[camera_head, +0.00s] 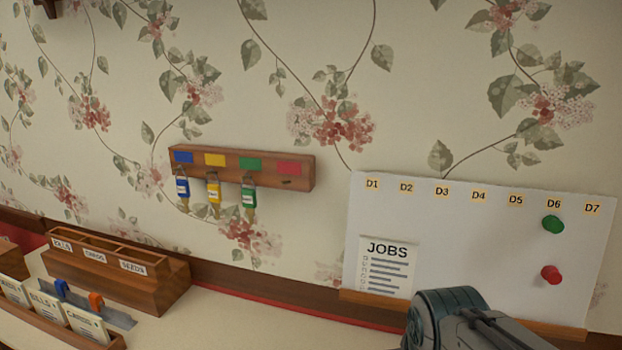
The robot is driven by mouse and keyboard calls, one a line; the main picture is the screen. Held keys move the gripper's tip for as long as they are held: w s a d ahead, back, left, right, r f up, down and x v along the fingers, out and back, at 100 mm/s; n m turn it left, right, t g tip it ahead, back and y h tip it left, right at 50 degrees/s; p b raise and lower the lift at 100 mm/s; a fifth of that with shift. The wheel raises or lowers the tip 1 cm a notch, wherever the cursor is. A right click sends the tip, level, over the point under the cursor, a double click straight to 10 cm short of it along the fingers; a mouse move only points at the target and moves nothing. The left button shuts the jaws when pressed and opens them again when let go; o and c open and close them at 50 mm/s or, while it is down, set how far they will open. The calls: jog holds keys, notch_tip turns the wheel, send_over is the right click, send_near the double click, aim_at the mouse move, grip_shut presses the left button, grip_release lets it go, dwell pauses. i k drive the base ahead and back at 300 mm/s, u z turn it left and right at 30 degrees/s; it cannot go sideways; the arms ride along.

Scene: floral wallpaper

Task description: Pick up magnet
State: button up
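Two round magnets are on the white board (480,240) at the right. The green magnet (553,224) is just below the D6 label. The red magnet (551,274) is lower, under the green one. A dark grey part of my arm shows at the bottom edge, in front of the board's lower edge and left of and below the red magnet. My gripper's fingertips cannot be made out.
A JOBS sheet (388,266) is on the board's lower left. A wooden key rack (300,172) with blue, yellow and green tagged keys hangs on the wall. A labelled wooden organizer (160,293) and cards (86,323) stand at lower left. The counter (240,318) between is clear.

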aim_at(549, 273)
jog(key=u, duration=0.05)
jog(key=k, duration=0.45)
jog(key=z, duration=0.2)
jog(key=i, duration=0.3)
jog(key=z, duration=0.95)
